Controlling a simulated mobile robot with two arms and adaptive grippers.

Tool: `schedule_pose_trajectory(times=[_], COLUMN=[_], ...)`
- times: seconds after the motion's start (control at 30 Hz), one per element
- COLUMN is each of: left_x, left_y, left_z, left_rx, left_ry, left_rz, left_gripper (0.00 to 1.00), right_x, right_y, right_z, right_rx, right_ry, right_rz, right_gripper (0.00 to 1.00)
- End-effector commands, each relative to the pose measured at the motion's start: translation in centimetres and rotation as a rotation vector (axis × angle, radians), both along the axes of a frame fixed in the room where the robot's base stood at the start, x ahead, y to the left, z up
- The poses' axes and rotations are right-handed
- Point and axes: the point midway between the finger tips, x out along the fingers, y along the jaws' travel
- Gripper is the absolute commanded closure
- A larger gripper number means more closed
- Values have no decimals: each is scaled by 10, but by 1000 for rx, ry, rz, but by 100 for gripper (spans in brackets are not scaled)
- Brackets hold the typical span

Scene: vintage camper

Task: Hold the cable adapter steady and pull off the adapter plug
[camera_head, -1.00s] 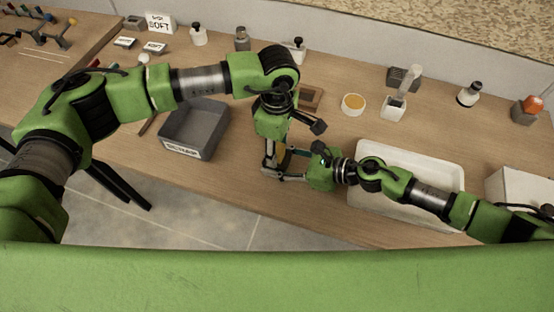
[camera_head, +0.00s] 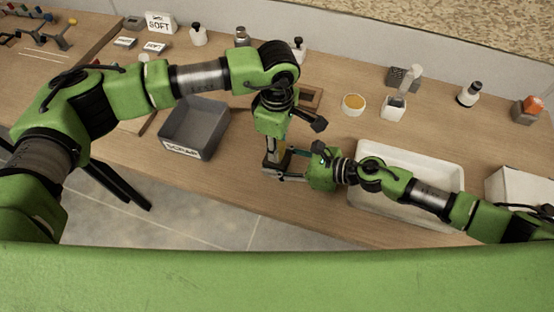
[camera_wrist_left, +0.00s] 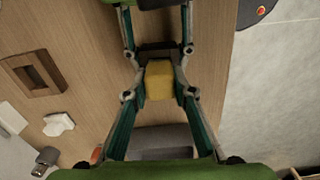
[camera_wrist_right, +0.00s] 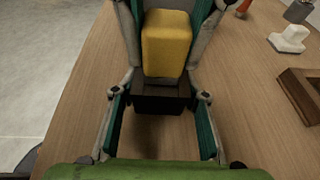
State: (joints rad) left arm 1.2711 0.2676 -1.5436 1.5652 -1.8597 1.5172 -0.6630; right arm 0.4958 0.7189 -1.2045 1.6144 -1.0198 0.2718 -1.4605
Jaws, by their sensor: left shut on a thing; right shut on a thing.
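The cable adapter shows as a yellow block joined to a black piece; I cannot tell for certain which is the plug. My left gripper (camera_wrist_left: 160,92) reaches down from above and is shut on the yellow block (camera_wrist_left: 159,80). My right gripper (camera_wrist_right: 160,97) comes in from the right and is shut on the black piece (camera_wrist_right: 162,96). In the right wrist view the yellow block (camera_wrist_right: 166,42) stands directly beyond the black piece, with no clear gap. In the head view both grippers meet near the table's front edge, and their fingers largely hide the adapter.
A grey labelled bin (camera_head: 207,125) stands left of the grippers. A white tray (camera_head: 440,170) lies under my right arm. A wooden frame (camera_head: 314,97) sits behind.

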Motion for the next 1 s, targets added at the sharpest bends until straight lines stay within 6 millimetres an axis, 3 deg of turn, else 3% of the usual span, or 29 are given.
schedule_pose_trajectory(times=[0.5,1.0], left_x=[0,1], left_y=[0,0], left_z=[20,28], left_rx=[0,-1], left_ry=[0,-2], left_rz=[1,0], left_gripper=[100,100], right_x=[0,0], right_y=[0,0], right_z=[0,0], right_rx=[0,0], right_ry=[0,0], right_rz=[0,0], right_gripper=[87,87])
